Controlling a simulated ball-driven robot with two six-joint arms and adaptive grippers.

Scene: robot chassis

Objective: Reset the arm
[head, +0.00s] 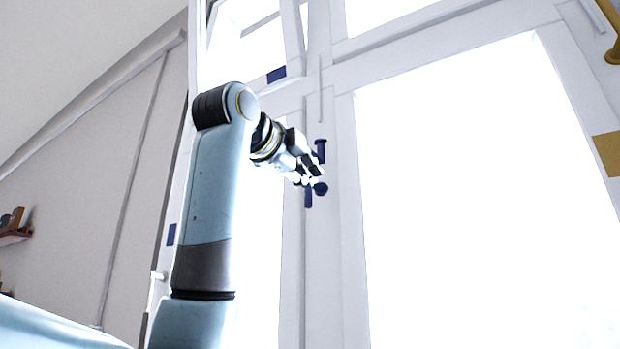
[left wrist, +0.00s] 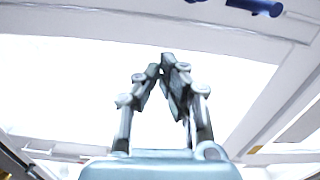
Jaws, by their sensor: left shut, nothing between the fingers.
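My left arm (head: 208,210) rises in the left middle of the head view, bent at the top toward the window. My left gripper (head: 312,176) is beside the dark blue window handle (head: 320,150) on the white frame; the head view does not show whether they touch. In the left wrist view the gripper's fingertips (left wrist: 168,72) meet with nothing between them. A dark blue handle (left wrist: 256,6) shows at the top of that view, apart from the fingertips. My right gripper is in neither view.
A tall white-framed window (head: 345,230) with bright panes fills the middle and right. A grey panelled wall (head: 75,190) stands at the left, with a small shelf (head: 14,236) at the left edge. A brass-coloured fitting (head: 613,52) is at the upper right.

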